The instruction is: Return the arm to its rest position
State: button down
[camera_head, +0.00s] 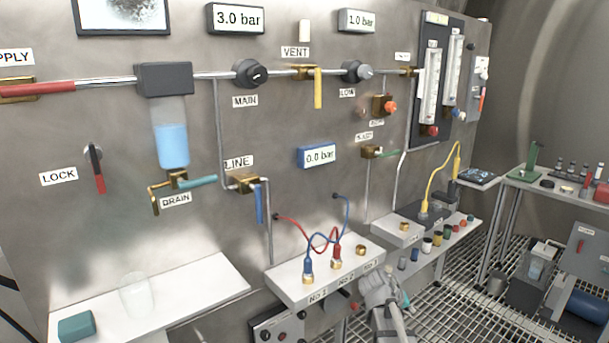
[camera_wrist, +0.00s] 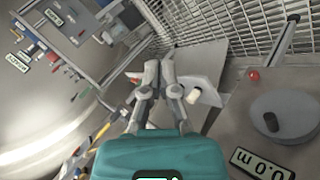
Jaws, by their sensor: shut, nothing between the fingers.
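My gripper (camera_wrist: 158,72) shows in the wrist view with its two grey fingers close together and nothing between them. In the head view my gripper (camera_head: 376,285) is at the lower middle, in front of the white shelf (camera_head: 290,292) with the numbered sockets. It appears just right of the shelf's front corner; I cannot tell whether it is clear of it. The rest of my arm runs out of the bottom of the head view.
The steel wall panel carries a blue-handled LINE valve (camera_head: 259,203), a MAIN knob (camera_head: 250,73) and a red LOCK lever (camera_head: 97,170). Red and blue leads rise from the sockets. A left shelf holds a clear cup (camera_head: 135,295) and a teal block (camera_head: 76,326). Grating floor lies right.

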jog(key=s+a+f+g+y, duration=0.2)
jog(key=s+a+f+y, duration=0.15)
jog(key=s+a, duration=0.35)
jog(key=s+a+f+g+y, duration=0.1)
jog(key=s+a+f+y, duration=0.1)
jog(key=s+a+y, duration=0.5)
notch_tip(320, 180, up, 24)
jog(key=s+d+h+p, duration=0.1)
jog(key=h+p, duration=0.1)
jog(key=p, duration=2.1)
jog(key=shift+p, duration=0.4)
